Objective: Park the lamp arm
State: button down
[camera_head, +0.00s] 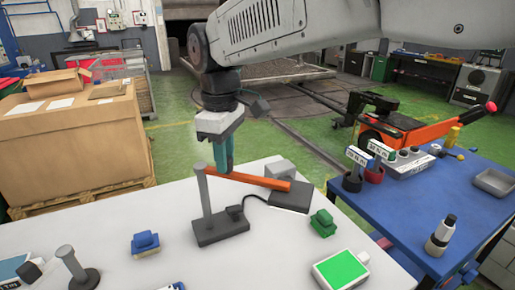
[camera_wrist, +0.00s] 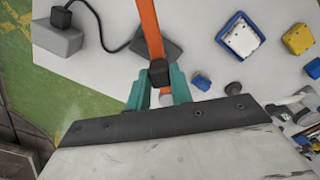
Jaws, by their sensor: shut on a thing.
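The lamp arm is an orange bar (camera_head: 258,181) running from near the top of a grey post (camera_head: 206,198) out to the right. The post rises upright from a dark grey base (camera_head: 222,228). The bar's right end is above or beside a dark flat block (camera_head: 291,198); I cannot tell if they touch. My gripper (camera_head: 225,165), with teal fingers, points down onto the bar near the post. In the wrist view the orange bar (camera_wrist: 150,28) meets a dark piece (camera_wrist: 158,72) between the closed teal fingers (camera_wrist: 157,90). The exact grip is partly hidden.
Nearby on the white table (camera_head: 180,205) are a green block (camera_head: 322,222), a blue block (camera_head: 146,243), a green-topped box (camera_head: 343,270) and a light grey box (camera_head: 280,169). A blue table (camera_head: 410,205) stands at right.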

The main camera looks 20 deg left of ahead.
jog(key=c, duration=1.2)
grip_release()
jog(key=shift+c, duration=0.2)
notch_tip(320, 180, up, 8)
jog(key=shift+f, duration=0.1)
